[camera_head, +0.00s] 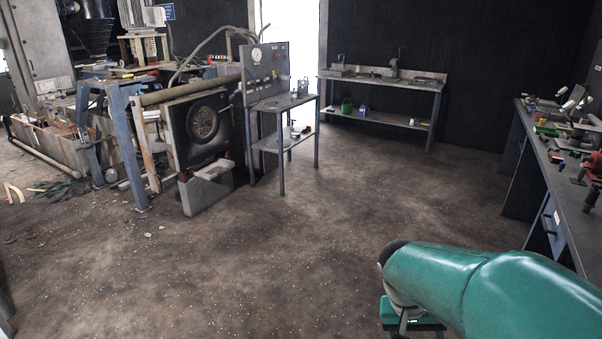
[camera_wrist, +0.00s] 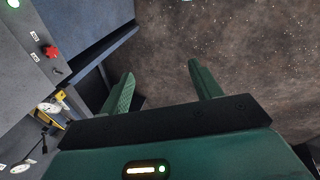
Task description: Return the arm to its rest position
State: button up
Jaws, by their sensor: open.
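My green arm (camera_head: 480,285) reaches into the lower right of the head view, over the floor. Its far end shows only in part there, and the fingers are hidden. In the wrist view my gripper (camera_wrist: 160,82) has two green fingers spread well apart, with nothing between them. Below the fingers is bare brown floor and the dark edge of a bench. The gripper touches nothing that I can see.
A long workbench (camera_head: 577,205) with tools runs along the right side. A control panel with a red knob (camera_wrist: 51,52) is left in the wrist view. A machine frame (camera_head: 125,140) and small table (camera_head: 285,105) stand left of centre. The middle floor (camera_head: 300,230) is clear.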

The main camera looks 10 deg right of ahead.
jog(key=s+a+r+n+t+y, duration=0.3)
jog(key=a+r+n+t, duration=0.2)
jog(key=a+r, duration=0.6)
jog(key=a+t, duration=0.1)
jog(key=a, duration=0.2)
jog(key=shift+s+a+r+t, duration=0.2)
jog(key=shift+a+t, duration=0.1)
jog(key=shift+a, duration=0.1)
